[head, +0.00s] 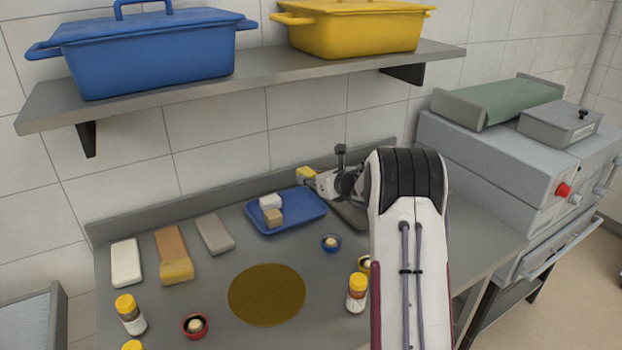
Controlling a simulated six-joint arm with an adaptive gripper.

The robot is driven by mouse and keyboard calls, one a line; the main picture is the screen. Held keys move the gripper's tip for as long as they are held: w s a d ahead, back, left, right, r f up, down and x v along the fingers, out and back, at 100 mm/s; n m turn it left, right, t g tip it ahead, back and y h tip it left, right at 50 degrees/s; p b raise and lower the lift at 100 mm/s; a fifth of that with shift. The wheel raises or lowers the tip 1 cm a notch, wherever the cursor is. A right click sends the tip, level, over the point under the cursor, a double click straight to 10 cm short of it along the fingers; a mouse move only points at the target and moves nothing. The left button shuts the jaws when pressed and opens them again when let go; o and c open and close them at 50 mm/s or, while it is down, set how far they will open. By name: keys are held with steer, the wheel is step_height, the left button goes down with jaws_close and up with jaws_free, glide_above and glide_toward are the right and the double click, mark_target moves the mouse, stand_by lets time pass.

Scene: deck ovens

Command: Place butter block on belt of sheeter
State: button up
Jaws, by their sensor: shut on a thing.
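A yellow butter block (306,173) is held at the end of my gripper (313,180), just above the far right corner of the blue tray. My gripper is shut on it and points left; the fingers are small and partly hidden by the wrist. The sheeter with its green belt (512,100) sits on top of the grey oven at the right, well to the right of my gripper. The visible belt surface is bare.
The blue tray (293,226) holds a white block and a tan block. Several blocks, small bowls, yellow-capped jars and a round brown mat (267,295) lie on the steel table. A wall shelf (250,83) with blue and yellow pots hangs above. A grey box (560,122) stands beside the belt.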

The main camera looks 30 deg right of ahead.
steer(key=shift+a, duration=0.15)
steer(key=w+a+n+g+y, duration=0.1)
steer(key=w+a+n+y, duration=0.15)
steer(key=a, duration=1.95)
steer(key=w+a+n+g+y, duration=0.15)
steer(key=a+n+y, duration=0.25)
steer(key=a, duration=1.8)
steer(key=s+a+n+g+y, duration=0.1)
steer(key=s+a, duration=0.5)
steer(key=a, duration=0.6)
steer(key=s+a+n+g+y, duration=0.2)
steer(key=s+a, duration=0.4)
steer(key=a, duration=0.6)
steer(key=s+a+n+g+y, duration=0.2)
steer(key=s+a, duration=0.4)
steer(key=a, duration=0.7)
steer(key=shift+n+g, duration=0.45)
steer(key=shift+n, duration=0.3)
steer(key=shift+f, duration=0.15)
steer(key=shift+f, duration=3.1)
